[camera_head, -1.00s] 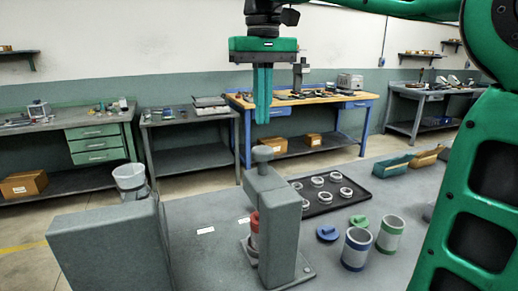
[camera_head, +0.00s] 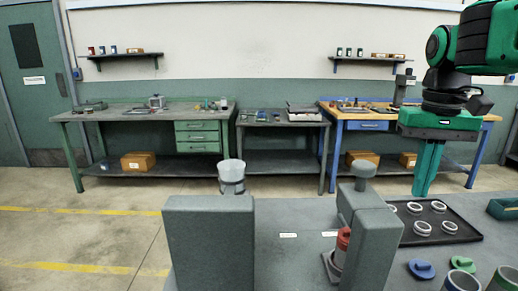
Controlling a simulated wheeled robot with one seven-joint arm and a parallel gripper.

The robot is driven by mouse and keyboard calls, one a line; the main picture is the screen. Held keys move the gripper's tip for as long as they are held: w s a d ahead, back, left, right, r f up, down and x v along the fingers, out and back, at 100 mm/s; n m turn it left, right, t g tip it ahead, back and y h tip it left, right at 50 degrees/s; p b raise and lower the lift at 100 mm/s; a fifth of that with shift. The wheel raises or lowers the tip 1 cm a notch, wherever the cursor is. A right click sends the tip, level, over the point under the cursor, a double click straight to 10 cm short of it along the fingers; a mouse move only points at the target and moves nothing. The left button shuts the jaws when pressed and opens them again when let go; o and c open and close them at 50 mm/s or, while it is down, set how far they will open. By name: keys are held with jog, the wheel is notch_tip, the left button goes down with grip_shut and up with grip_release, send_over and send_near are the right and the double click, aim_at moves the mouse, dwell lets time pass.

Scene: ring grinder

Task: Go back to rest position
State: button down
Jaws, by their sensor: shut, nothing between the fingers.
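My gripper (camera_head: 425,192) hangs fingers down at the right of the head view, above the table near the black tray. Its two green fingers are together with nothing between them. The grey press-like machine (camera_head: 370,240) stands on the grey table left of and nearer than the gripper, with a round knob (camera_head: 363,170) on top. A red-topped part (camera_head: 342,246) sits in the machine, partly hidden by its column.
A black tray (camera_head: 466,236) with several white rings lies at the right. A blue lid (camera_head: 422,269), a green lid (camera_head: 462,264) and two cups (camera_head: 461,282) are near the front right. A grey block (camera_head: 209,243) stands at the left front. A bin (camera_head: 232,174) and workbenches (camera_head: 150,112) stand behind.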

jog(key=s+d+f+m, duration=0.1)
jog(key=s+d+f, duration=0.2)
jog(key=s+f, duration=0.5)
jog(key=s+d+f+m, duration=0.2)
jog(key=s+d+f, duration=0.2)
jog(key=s+f, duration=0.5)
jog(key=shift+s+d+f+m, duration=0.2)
jog(key=shift+d+f+m, duration=0.1)
jog(key=shift+f, duration=0.65)
jog(key=n, duration=0.6)
send_near(364, 164)
jog(key=shift+w+d+f, duration=0.1)
jog(key=shift+f, duration=2.7)
jog(key=shift+f, duration=2.05)
